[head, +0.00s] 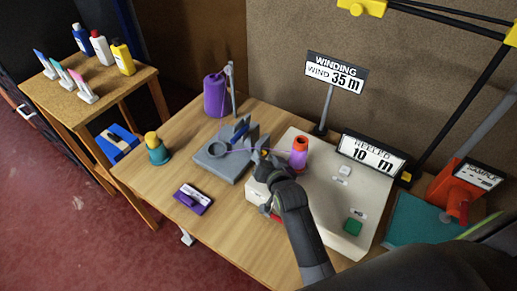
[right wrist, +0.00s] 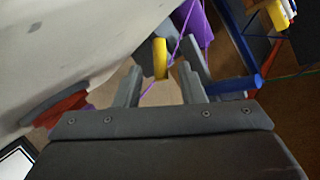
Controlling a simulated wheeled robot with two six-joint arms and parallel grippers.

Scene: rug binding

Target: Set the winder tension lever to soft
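The winder (head: 345,225) is a pale beige box on the right of the wooden table, with an orange-and-purple spool (head: 300,150) standing on it. Left of it is a grey base (head: 213,163) with upright grey plates and a blue part (head: 240,131). A purple thread runs past these to the winder. My right gripper (head: 262,158) is at the winder's left edge, beside the grey base. In the right wrist view its two fingers (right wrist: 158,82) are apart, with a yellow piece (right wrist: 160,58) and the thread between or just beyond them. I cannot tell which part is the tension lever. My left gripper is not in view.
A purple cone (head: 214,96) stands at the back, with a winding sign (head: 335,73) and a reeled sign (head: 372,155) further right. A green button (head: 352,227) is on the winder. A purple card holder (head: 193,198) and a yellow-topped teal pot (head: 157,150) sit at the left.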

